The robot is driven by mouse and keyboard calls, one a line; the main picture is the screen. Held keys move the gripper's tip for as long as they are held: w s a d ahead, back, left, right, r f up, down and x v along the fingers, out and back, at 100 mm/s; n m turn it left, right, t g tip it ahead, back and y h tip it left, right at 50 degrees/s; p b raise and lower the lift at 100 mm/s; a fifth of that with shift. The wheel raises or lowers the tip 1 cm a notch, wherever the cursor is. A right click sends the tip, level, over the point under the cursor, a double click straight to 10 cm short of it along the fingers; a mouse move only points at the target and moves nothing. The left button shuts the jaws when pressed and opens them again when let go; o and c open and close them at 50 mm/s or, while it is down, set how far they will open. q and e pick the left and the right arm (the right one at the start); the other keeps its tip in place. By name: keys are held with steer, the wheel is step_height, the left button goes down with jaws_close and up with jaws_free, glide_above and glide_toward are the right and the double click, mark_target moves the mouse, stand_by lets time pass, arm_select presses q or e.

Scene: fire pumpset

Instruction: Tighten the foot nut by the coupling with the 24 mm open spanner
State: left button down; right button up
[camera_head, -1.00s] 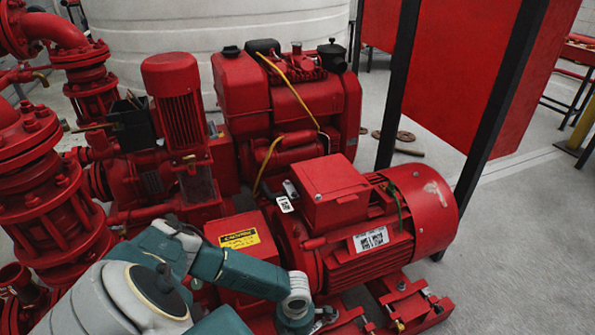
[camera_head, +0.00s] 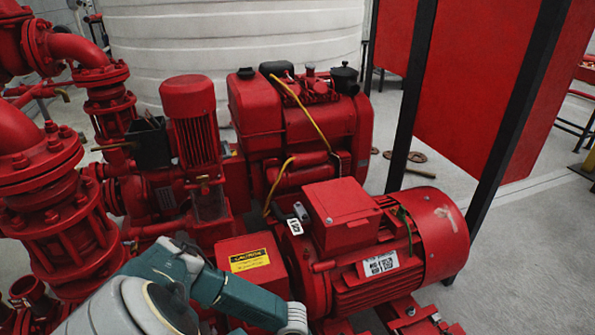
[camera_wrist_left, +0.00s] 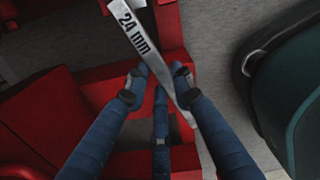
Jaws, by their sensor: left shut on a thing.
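The 24 mm spanner (camera_wrist_left: 135,30) is a flat grey metal bar marked "24 mm" in the left wrist view. It runs diagonally between the blue fingers of my left gripper (camera_wrist_left: 158,76), which is shut on it. Both spanner ends are out of clear view. In the head view my left arm reaches to the bottom edge, and its gripper is below the picture. The coupling guard (camera_head: 240,285) is a red box with a yellow caution label, left of the red motor (camera_head: 385,255). The foot nut by the coupling cannot be made out. My right gripper is not in view.
A red engine (camera_head: 300,125) stands behind the motor. Red pipework (camera_head: 50,200) fills the left side. Black posts (camera_head: 505,130) and a red panel (camera_head: 480,90) stand at right. Grey floor (camera_head: 530,240) is clear at right. Red frame surfaces (camera_wrist_left: 55,105) lie close below the left gripper.

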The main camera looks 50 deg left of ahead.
arm_select(q)
steer(key=shift+s, duration=0.15)
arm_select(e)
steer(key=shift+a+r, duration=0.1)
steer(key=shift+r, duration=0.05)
arm_select(q)
steer(key=shift+d, duration=0.1)
steer(key=shift+w+d+n, duration=0.6)
steer(key=shift+w+d, duration=0.15)
steer(key=shift+d, duration=0.1)
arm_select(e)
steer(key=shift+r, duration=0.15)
arm_select(q)
steer(key=shift+r, duration=0.1)
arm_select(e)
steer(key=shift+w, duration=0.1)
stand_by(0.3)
arm_select(q)
steer(key=shift+w+b, duration=0.45)
steer(key=shift+w, duration=0.75)
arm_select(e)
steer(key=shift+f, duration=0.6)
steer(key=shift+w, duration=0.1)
arm_select(q)
steer(key=shift+w, duration=0.2)
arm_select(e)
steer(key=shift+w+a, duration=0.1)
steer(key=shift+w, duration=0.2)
